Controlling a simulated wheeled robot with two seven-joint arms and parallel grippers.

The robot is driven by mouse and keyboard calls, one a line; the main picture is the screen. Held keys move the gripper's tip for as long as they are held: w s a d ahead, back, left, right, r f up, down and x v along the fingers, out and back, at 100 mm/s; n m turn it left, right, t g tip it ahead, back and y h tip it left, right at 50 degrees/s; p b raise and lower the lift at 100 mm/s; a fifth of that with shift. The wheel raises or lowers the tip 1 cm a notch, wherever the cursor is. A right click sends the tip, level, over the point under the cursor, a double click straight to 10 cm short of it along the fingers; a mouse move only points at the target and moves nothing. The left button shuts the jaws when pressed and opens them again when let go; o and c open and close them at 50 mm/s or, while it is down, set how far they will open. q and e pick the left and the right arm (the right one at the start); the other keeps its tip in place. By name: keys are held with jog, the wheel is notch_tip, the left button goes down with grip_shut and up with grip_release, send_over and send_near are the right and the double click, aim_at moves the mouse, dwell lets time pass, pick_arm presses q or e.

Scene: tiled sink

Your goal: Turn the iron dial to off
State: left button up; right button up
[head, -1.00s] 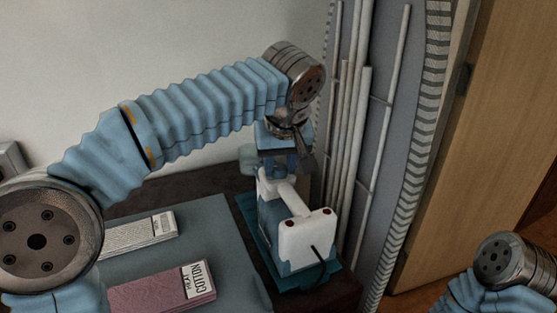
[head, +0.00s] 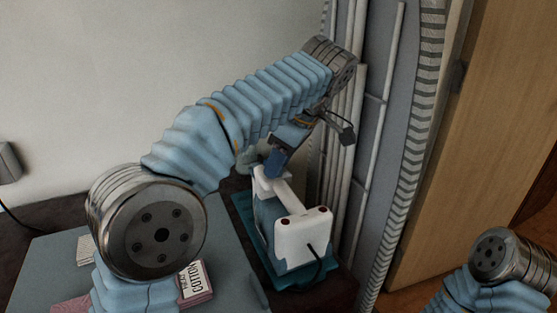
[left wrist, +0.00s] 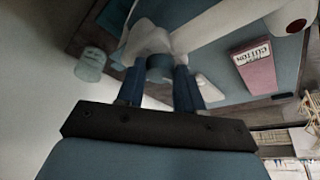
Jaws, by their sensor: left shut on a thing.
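The iron (head: 303,240) is white and teal and stands on a teal base at the far right of the table in the head view. Its white body also shows at the top of the left wrist view (left wrist: 212,28). My left gripper (head: 277,160) reaches its upper end from above, tilted. In the left wrist view the two blue fingers (left wrist: 160,84) are shut on the dark teal round dial (left wrist: 160,64), one finger on each side. The dial's markings cannot be read. My right arm shows at the lower right, its gripper out of frame.
A pink COTTON box (head: 196,284) lies on the grey-blue mat (head: 222,245), partly behind my left arm. A pale translucent container (left wrist: 90,65) is beside the iron. A grey panel with pipes (head: 375,130) stands close to the iron's right.

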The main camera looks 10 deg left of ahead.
pick_arm(q)
jog(key=shift+w+n+g, duration=0.1)
jog(key=shift+n+g, duration=0.3)
jog(key=shift+n, duration=0.5)
jog(key=o, duration=1)
jog(key=shift+o, duration=0.2)
